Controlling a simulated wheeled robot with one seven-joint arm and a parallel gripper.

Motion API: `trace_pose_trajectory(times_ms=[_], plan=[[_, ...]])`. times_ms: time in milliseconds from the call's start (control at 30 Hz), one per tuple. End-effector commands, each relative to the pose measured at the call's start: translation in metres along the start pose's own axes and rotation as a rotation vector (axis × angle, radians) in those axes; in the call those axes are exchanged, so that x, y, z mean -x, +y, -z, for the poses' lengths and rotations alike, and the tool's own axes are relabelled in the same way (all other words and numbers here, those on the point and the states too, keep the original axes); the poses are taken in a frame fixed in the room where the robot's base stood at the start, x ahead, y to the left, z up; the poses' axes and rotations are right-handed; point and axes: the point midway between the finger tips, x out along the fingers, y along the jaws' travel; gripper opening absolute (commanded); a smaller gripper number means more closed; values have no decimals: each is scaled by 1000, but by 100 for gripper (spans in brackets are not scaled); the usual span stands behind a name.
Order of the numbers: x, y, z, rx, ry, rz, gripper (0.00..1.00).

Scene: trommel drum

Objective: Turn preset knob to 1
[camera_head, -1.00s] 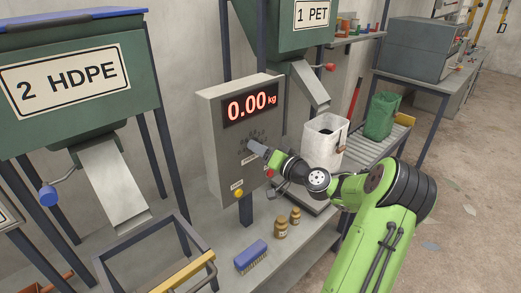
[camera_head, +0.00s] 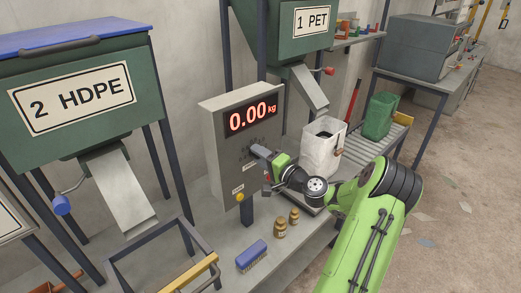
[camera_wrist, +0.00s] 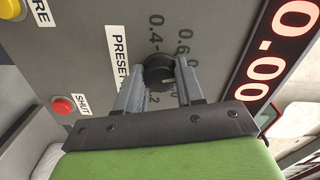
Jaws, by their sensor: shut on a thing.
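The preset knob (camera_wrist: 158,72) is a round black dial on the grey scale panel (camera_head: 215,150), under the red 0.00 kg display (camera_head: 249,117). My gripper (camera_wrist: 157,76) is shut on it, one finger on each side, as the wrist view shows. A pale mark shows on the knob's face toward the right finger. The printed numbers 0.4 and 0.6 are readable around it. Other numbers, 1 among them, are hidden or cut by the fingers, so the exact setting cannot be told. In the head view my gripper (camera_head: 257,153) covers the knob.
A yellow button (camera_wrist: 9,8) and a red SHUT button (camera_wrist: 62,105) sit on the same panel.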

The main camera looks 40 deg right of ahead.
Motion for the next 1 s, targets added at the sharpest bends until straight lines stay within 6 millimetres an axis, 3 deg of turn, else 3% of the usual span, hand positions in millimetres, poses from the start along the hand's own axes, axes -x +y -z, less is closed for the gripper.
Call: trace_pose_trajectory(times_ms=[1000], plan=[[1, -3, 1, -920, 1, -6, 7]])
